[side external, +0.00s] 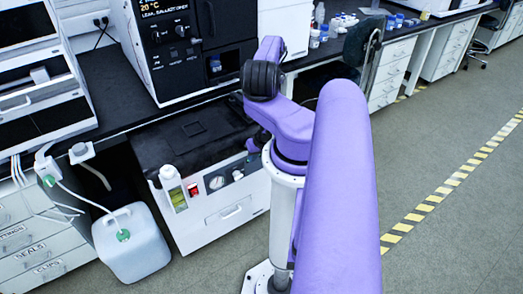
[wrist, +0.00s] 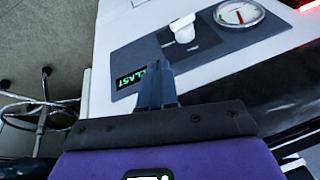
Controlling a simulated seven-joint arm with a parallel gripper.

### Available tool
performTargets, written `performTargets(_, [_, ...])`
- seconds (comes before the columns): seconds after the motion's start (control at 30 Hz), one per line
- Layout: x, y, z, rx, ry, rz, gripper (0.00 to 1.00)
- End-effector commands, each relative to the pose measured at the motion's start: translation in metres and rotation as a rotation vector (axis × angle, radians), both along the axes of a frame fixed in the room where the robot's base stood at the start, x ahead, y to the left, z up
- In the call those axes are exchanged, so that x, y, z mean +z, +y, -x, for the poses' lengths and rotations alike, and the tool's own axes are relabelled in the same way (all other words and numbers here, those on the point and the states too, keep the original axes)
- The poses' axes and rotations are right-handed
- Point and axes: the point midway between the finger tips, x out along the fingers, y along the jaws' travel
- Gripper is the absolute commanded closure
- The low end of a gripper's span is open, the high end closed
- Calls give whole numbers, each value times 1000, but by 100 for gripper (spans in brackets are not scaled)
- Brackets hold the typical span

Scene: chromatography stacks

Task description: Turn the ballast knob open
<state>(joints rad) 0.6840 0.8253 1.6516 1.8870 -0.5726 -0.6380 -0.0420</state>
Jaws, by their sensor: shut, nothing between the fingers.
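The white ballast knob (wrist: 184,30) sits on a dark grey panel in the wrist view, beside a round gauge (wrist: 239,13). A green-lit label (wrist: 131,78) on the same panel is partly covered by my fingers. My gripper (wrist: 159,68) is shut and empty, its fingertips over the panel, short of the knob in the picture; I cannot tell if they touch the panel. In the side view the small dark knob panel (side external: 238,175) is on the front of a white pump unit (side external: 236,207). My gripper (side external: 256,143) is largely hidden there by my arm.
A bottle with yellow-green liquid (side external: 174,190) and a red switch (side external: 193,189) are left of the gauge. A white canister (side external: 131,245) stands on the floor at left. A black instrument (side external: 185,45) stands on the bench above.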

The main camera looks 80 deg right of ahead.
Motion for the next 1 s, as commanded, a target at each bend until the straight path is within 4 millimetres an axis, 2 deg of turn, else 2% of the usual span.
performTargets(0.1, [17,-6,15,-5,0,1,100])
performTargets(0.3, [33,-10,30,-2,2,0,100])
performTargets(0.33, [34,-10,31,-2,1,-1,94])
performTargets(0.43, [37,-7,29,0,1,2,61])
performTargets(0.5, [39,1,19,7,2,13,38])
performTargets(0.53, [39,6,13,11,3,21,30])
performTargets(0.73, [48,54,-26,47,63,124,30])
performTargets(0.9, [60,88,-34,99,160,234,30])
performTargets(1.0, [66,99,-33,127,204,283,30])
